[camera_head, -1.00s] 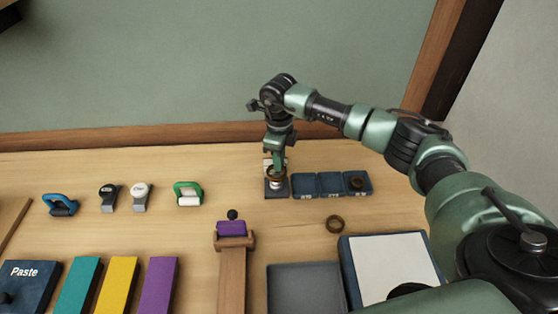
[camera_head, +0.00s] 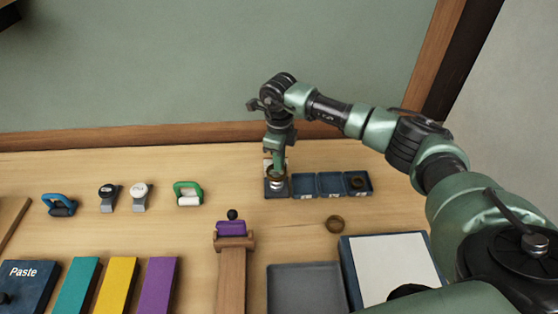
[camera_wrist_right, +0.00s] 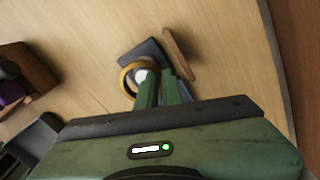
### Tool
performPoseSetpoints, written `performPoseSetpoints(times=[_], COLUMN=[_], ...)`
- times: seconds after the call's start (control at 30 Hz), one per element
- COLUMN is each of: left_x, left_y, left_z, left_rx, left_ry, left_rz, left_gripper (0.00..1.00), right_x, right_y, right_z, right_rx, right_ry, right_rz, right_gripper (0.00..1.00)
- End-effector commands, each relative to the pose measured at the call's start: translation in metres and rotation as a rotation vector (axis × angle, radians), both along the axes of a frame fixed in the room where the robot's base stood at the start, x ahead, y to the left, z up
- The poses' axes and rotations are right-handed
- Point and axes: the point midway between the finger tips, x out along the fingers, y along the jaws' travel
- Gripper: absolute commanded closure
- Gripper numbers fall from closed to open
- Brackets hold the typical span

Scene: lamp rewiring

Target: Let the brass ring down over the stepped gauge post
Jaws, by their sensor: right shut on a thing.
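The stepped gauge post (camera_head: 276,183) stands on a dark square base (camera_head: 269,193) at the left end of the row of blue trays. My right gripper (camera_head: 277,172) points down over it, shut on the brass ring (camera_head: 273,171). In the right wrist view the brass ring (camera_wrist_right: 127,78) is at the fingertips (camera_wrist_right: 150,84), with the pale post top (camera_wrist_right: 142,76) showing inside its outline. The ring appears around the top of the post; its exact height is hard to tell. My left gripper is not in view.
Blue trays (camera_head: 331,195) stand right of the post; the right one holds a dark ring (camera_head: 357,183). A grey tray (camera_head: 305,290), a white-topped panel (camera_head: 392,268) and a purple block on a wooden stand (camera_head: 233,241) are nearer.

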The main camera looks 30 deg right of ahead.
Motion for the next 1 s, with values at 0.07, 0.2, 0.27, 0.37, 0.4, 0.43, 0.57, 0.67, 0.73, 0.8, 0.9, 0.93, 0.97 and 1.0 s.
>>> performPoseSetpoints(times=[0.07,0.2,0.27,0.37,0.4,0.43,0.57,0.67,0.73,0.8,0.9,0.93,0.97,1.0], left_x=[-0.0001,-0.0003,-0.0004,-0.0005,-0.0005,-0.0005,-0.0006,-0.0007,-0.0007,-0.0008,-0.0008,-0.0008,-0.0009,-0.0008], left_y=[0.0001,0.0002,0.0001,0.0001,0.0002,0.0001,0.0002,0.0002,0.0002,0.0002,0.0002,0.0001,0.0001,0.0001], left_z=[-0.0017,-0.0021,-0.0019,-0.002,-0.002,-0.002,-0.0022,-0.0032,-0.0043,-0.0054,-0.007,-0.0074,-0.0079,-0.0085], left_rx=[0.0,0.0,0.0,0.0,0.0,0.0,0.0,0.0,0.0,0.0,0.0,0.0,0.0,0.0], left_ry=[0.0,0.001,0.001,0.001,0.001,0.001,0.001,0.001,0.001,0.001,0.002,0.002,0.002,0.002], left_rz=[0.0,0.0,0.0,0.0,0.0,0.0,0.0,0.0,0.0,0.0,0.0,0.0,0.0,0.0], left_gripper=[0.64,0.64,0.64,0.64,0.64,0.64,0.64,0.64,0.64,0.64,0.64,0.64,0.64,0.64], right_x=[0.0,-0.0001,-0.0001,-0.0001,-0.0001,-0.0001,-0.0001,-0.0001,-0.0001,-0.0001,0.0,0.0,0.0,0.0], right_y=[-0.0001,0.0,0.0,0.0,0.0,0.0,-0.0001,-0.0001,-0.0001,-0.0001,-0.0001,-0.0001,-0.0001,-0.0001], right_z=[-0.0004,-0.0001,0.0001,0.0001,0.0001,0.0001,-0.0002,-0.0012,-0.0023,-0.0034,-0.005,-0.0054,-0.0059,-0.0065], right_rx=[-0.001,0.0,0.0,0.0,0.0,0.0,0.0,0.0,0.0,0.0,0.0,0.0,0.0,0.0], right_ry=[-0.001,0.0,0.0,0.0,0.0,0.0,0.0,0.0,0.0,0.0,0.0,0.0,0.0,0.0], right_rz=[0.0,0.0,0.0,0.0,0.0,0.0,0.0,0.0,0.0,0.0,0.0,0.0,0.0,0.0], right_gripper=[1.0,1.0,1.0,1.0,1.0,1.0,1.0,1.0,1.0,1.0,1.0,1.0,1.0,1.0])
